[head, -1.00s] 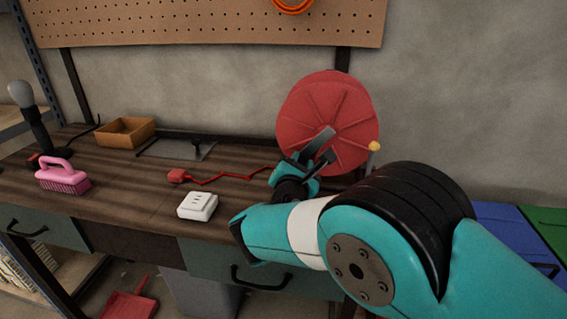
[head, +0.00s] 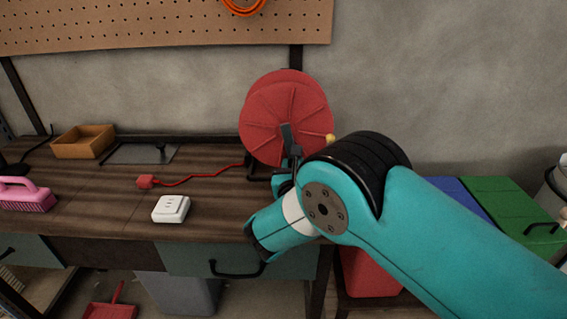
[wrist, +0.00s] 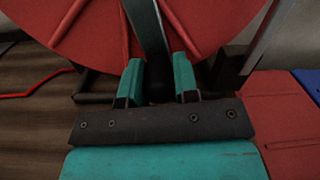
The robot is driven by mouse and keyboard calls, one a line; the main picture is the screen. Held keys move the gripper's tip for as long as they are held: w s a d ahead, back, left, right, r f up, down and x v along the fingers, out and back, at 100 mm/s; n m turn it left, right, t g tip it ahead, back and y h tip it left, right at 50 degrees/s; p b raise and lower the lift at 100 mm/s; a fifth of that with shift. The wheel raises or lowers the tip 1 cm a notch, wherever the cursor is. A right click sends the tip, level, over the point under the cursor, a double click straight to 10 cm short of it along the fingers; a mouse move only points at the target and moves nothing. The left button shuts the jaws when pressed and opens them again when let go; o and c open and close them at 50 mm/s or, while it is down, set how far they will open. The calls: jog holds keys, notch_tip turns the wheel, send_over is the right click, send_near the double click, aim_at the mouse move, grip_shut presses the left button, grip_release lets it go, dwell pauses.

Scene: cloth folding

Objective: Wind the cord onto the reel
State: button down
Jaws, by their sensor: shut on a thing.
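The red reel (head: 270,112) stands upright on the workbench, in front of the wall. Its dark crank arm (head: 288,140) points down across the disc's face, and a yellow knob (head: 330,138) shows at the reel's right edge. The red cord (head: 205,177) lies loose on the bench from the reel's lower left to a red plug (head: 147,182). In the wrist view, my gripper (wrist: 158,85) is shut on the crank (wrist: 148,30), with a teal finger on each side. The exact grip is partly hidden in shadow.
A white socket block (head: 171,208) sits near the bench's front edge. A pink brush (head: 25,195) and an orange-brown box (head: 84,141) are at left. Blue and green lids (head: 497,195) lie to the right.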

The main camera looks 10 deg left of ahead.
aim_at(311, 148)
jog(key=shift+w+d+r+n, duration=0.1)
jog(key=shift+d+r+n, duration=0.25)
jog(key=shift+d+n, duration=0.15)
jog(key=shift+w+d+r+p, duration=0.15)
jog(key=shift+d+r+p, duration=0.45)
jog(key=shift+d+p, duration=0.35)
jog(key=shift+d+r+n+p, duration=0.3)
jog(key=shift+d+r+n, duration=0.1)
jog(key=shift+n, duration=0.4)
jog(key=shift+w+d+r+p, duration=0.1)
jog(key=shift+d+r+p, duration=0.15)
jog(key=shift+d+p, duration=0.05)
jog(key=c, duration=0.9)
grip_release()
jog(key=shift+f, duration=0.2)
